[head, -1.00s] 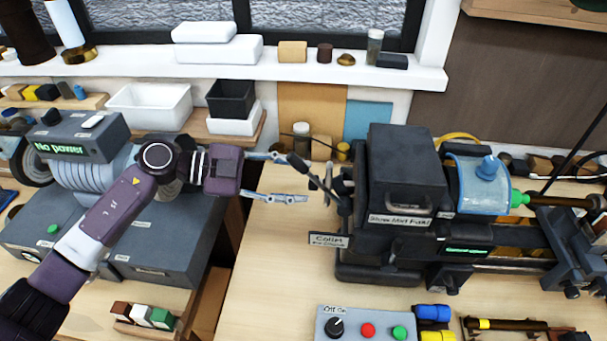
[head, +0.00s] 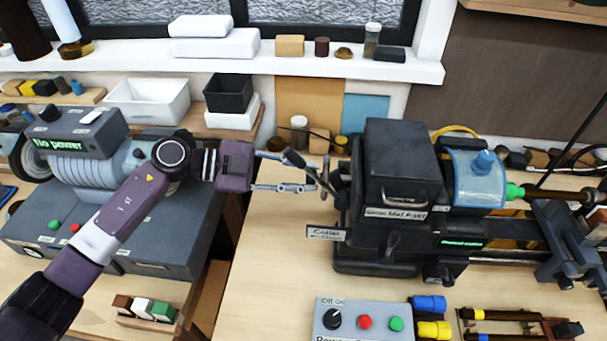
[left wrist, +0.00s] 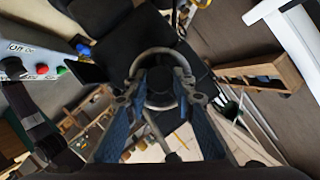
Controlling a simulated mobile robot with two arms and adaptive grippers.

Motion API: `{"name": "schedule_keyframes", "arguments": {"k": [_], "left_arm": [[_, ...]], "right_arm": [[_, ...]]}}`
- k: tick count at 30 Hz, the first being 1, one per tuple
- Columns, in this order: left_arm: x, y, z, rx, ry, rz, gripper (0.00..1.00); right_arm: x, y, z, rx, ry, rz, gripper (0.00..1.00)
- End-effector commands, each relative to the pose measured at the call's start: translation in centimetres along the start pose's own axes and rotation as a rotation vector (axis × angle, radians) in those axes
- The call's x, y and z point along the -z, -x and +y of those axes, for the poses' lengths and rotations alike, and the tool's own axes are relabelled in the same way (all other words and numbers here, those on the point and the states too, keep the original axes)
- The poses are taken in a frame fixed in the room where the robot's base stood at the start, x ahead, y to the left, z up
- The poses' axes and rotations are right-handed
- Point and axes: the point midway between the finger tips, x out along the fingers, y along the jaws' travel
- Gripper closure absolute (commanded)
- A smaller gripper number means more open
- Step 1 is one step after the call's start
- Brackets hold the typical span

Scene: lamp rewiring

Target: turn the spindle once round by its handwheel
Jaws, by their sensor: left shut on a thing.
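The handwheel (head: 327,178) is at the left end of the dark lathe headstock (head: 395,165), seen nearly edge-on in the head view. In the left wrist view the handwheel (left wrist: 163,50) shows as a grey ring around a dark hub. My left gripper (head: 303,173) reaches it from the left. In the left wrist view my left gripper (left wrist: 163,88) has a finger on each side of the hub and is shut on the handwheel. The exact contact is hard to make out. The spindle itself is hidden inside the headstock. My right gripper is in neither view.
A power box (head: 365,320) with a knob and red and green buttons lies in front of the lathe. A grey machine (head: 110,215) reading "No power" stands under my left arm. A small sign (head: 326,234) juts out below the handwheel. Bare bench lies left of the lathe.

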Motion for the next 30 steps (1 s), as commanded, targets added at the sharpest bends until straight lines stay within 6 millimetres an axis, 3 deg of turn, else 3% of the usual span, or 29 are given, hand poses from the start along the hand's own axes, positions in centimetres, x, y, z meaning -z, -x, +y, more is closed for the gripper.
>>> {"name": "schedule_keyframes", "arguments": {"k": [14,30], "left_arm": [[-0.1,0.0,0.3,0.044,-0.105,0.001,1.00],[-0.3,-0.1,0.6,0.146,-0.352,0.001,1.00]], "right_arm": [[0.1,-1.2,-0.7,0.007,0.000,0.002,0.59],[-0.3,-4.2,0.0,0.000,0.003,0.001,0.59]]}}
